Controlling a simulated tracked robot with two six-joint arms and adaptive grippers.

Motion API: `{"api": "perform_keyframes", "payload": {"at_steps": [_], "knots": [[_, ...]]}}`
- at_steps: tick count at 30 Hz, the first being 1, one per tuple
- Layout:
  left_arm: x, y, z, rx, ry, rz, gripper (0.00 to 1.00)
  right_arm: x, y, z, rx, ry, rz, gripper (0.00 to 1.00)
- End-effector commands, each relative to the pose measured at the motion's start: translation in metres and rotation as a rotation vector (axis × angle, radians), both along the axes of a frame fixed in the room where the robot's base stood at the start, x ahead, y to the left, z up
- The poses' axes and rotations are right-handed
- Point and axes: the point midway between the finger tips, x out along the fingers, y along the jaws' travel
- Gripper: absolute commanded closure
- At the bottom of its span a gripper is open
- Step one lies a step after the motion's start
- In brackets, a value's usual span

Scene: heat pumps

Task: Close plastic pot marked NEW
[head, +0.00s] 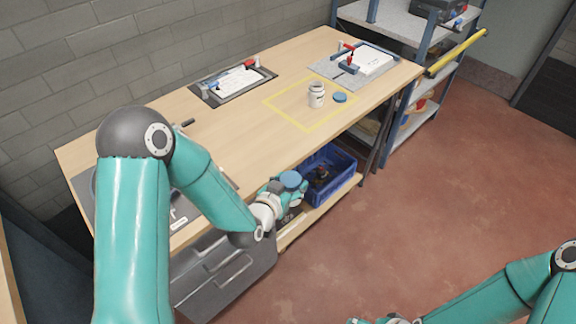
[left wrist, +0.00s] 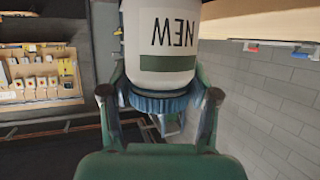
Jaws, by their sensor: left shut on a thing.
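My left gripper (head: 284,188) is off the front edge of the bench and shut on a white pot. In the left wrist view this pot (left wrist: 160,62) is marked NEW, upside down in the picture. A ridged blue lid (left wrist: 160,102) is at its neck, between the fingers (left wrist: 160,90); whether it is fully tight I cannot tell. In the head view the lid's top (head: 291,180) faces up. Another white pot (head: 316,95) stands upright in the yellow square on the bench, with a loose blue lid (head: 340,98) beside it. My right gripper (head: 385,320) barely shows at the bottom edge.
A blue crate (head: 330,180) with dark items sits on the shelf below. A grey case (head: 220,275) stands at the front. Red floor is free at right.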

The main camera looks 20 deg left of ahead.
Motion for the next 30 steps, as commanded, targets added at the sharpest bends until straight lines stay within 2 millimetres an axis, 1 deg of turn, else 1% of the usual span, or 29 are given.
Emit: {"api": "perform_keyframes", "payload": {"at_steps": [1, 9, 12, 15, 18, 21, 29, 30], "knots": [[-0.006, -0.010, -0.002, 0.000, 0.001, -0.047, 1.00, 0.000, 0.000, 0.000, 0.000, 0.000, 0.000, 0.00], [-0.044, -0.073, -0.009, -0.001, 0.002, -0.334, 1.00, 0.000, 0.000, 0.000, 0.000, 0.000, 0.000, 0.00], [-0.055, -0.093, -0.011, 0.000, 0.001, -0.426, 1.00, 0.000, 0.000, 0.000, 0.000, 0.000, 0.000, 0.00], [-0.064, -0.109, -0.012, -0.001, 0.000, -0.498, 1.00, 0.000, 0.000, 0.000, 0.000, 0.000, 0.000, 0.00], [-0.070, -0.118, -0.013, 0.000, 0.000, -0.543, 1.00, 0.000, 0.000, 0.000, 0.000, 0.000, 0.000, 0.00], [-0.073, -0.123, -0.014, 0.000, 0.000, -0.566, 1.00, 0.000, 0.000, 0.000, 0.000, 0.000, 0.000, 0.00], [-0.073, -0.124, -0.014, 0.000, 0.000, -0.572, 1.00, 0.000, 0.000, 0.000, 0.000, 0.000, 0.000, 0.00], [-0.074, -0.124, -0.014, 0.000, 0.002, -0.572, 1.00, 0.000, 0.000, 0.000, 0.000, 0.000, 0.000, 0.02]]}}
